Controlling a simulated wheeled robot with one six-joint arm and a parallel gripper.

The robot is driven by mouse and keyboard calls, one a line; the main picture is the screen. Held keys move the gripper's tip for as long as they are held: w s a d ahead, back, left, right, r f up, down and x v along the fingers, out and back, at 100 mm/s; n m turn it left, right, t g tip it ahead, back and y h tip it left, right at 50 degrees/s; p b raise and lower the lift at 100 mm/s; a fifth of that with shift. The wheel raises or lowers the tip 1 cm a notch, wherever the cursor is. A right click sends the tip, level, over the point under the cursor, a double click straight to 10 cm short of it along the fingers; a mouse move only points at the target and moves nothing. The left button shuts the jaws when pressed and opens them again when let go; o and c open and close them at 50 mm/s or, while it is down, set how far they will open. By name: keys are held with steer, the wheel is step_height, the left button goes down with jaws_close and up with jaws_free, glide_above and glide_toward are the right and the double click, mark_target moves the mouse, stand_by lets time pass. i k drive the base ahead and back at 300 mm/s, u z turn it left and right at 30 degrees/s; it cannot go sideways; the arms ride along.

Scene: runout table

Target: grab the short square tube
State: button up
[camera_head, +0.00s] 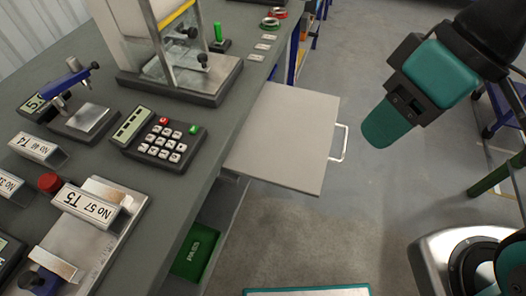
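Several pale, box-shaped pieces with printed labels are on the grey bench at the left. One marked "No 57 T5" (88,206) is by a metal plate fixture, and one marked "No 46 T4" (36,149) lies farther back. Another labelled piece (8,184) is cut by the left edge. I cannot tell which, if any, is the short square tube. My gripper (384,125), teal and black, hangs at upper right over the floor, well clear of the bench. Nothing shows in it, and its finger gap cannot be made out.
A keypad box (160,138), a blue clamp fixture (70,78) and a tall metal frame (178,55) crowd the bench (225,130). A red knob (48,182) stands beside the T5 piece. A grey drawer-like panel (285,135) juts out from the bench. Open floor (365,205) lies right of it.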

mark_target(108, 216)
steer(key=u, duration=1.15)
steer(key=k, duration=0.8)
steer(key=u, duration=0.05)
steer(key=i, duration=0.75)
steer(key=u, duration=1.05)
